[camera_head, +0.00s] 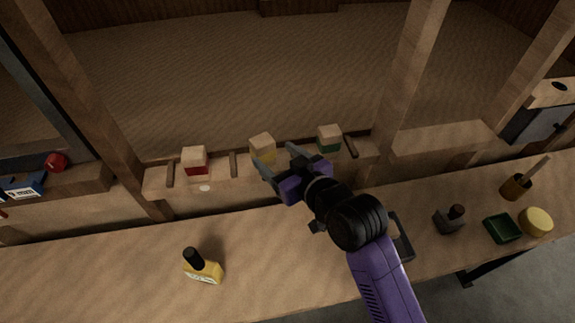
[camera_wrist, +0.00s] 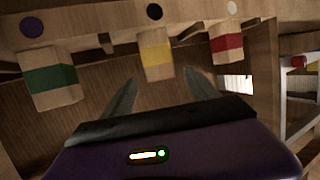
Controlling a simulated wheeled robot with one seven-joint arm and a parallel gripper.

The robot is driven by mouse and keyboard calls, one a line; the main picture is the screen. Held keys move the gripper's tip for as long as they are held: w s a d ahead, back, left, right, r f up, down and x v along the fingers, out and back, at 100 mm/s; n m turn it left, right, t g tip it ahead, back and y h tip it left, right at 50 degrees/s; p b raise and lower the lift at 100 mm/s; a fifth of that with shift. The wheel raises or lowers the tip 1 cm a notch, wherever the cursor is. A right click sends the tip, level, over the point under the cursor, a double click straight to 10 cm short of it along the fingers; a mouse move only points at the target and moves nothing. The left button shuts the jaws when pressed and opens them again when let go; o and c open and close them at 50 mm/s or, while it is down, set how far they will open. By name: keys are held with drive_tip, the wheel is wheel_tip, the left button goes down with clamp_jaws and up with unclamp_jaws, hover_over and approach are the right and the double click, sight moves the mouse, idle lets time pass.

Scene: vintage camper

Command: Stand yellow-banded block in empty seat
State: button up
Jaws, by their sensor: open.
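The yellow-banded block (camera_head: 262,147) stands upright in the middle part of the wooden ledge, between the red-banded block (camera_head: 195,160) and the green-banded block (camera_head: 330,138). In the wrist view the yellow-banded block (camera_wrist: 156,53) appears just beyond and between my fingertips. My gripper (camera_head: 275,155) is open and empty in front of it, and its fingers hide part of the block in the head view. The open fingers also show in the wrist view (camera_wrist: 160,76). I cannot tell whether either finger touches the block. No empty seat is clearly visible.
Dark dividers (camera_head: 233,164) split the ledge, whose front carries white, black (camera_wrist: 155,12) and purple (camera_wrist: 31,27) dots.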

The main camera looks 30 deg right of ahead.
drive_tip(key=shift+v, duration=2.4)
drive_tip(key=s+f+m+h, duration=0.1)
drive_tip(key=s+f, duration=0.2)
drive_tip(key=s, duration=0.5)
drive_tip(key=s+f, duration=0.3)
drive_tip(key=s, duration=0.4)
drive_tip(key=f+v, duration=0.2)
drive_tip(key=v, duration=1.5)
drive_tip(key=shift+s+a, duration=0.45)
drive_tip(key=shift+a, duration=0.1)
